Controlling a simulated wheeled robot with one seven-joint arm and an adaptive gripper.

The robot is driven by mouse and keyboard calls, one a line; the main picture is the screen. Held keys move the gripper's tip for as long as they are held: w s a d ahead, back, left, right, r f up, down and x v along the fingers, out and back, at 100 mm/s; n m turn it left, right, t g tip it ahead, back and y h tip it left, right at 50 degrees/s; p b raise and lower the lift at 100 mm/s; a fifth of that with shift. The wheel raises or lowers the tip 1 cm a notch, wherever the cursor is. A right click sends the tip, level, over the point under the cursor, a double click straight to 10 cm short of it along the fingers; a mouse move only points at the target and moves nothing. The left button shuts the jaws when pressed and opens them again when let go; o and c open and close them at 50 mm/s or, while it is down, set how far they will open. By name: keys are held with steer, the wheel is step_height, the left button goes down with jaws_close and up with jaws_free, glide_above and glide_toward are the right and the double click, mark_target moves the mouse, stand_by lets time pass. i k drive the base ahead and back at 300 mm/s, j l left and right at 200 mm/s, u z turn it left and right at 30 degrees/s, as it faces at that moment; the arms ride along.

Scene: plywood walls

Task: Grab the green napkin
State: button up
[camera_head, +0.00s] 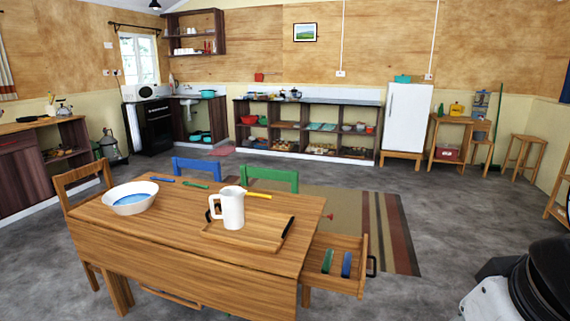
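On the wooden table (140,245) lies a small narrow green item (195,185), near the far edge, between a blue one (162,180) and a yellow one (257,195); it may be the green napkin, but it is too small to be sure. Another green item (327,261) stands beside a blue one (346,265) in the open drawer (332,286) at the table's right end; I cannot tell what it is. A black and white part of my own body shows at the lower right, far from the table. My gripper's fingers are not in view.
A white bowl (130,205) with blue inside stands at the table's left. A white pitcher (231,210) stands on a wooden tray (240,238). Wooden, blue (197,167) and green (270,178) chairs surround the table. Grey floor is clear right of the drawer.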

mark_target(327, 261)
steer(key=i+l+u, duration=0.1)
steer(key=l, duration=0.35)
steer(key=i+l+u, duration=0.1)
steer(key=l, duration=0.4)
steer(key=i+l+u, duration=0.1)
steer(key=i+l, duration=0.15)
steer(key=l, duration=0.25)
steer(key=i+l+u, duration=0.1)
steer(key=l, duration=0.4)
steer(key=u, duration=0.15)
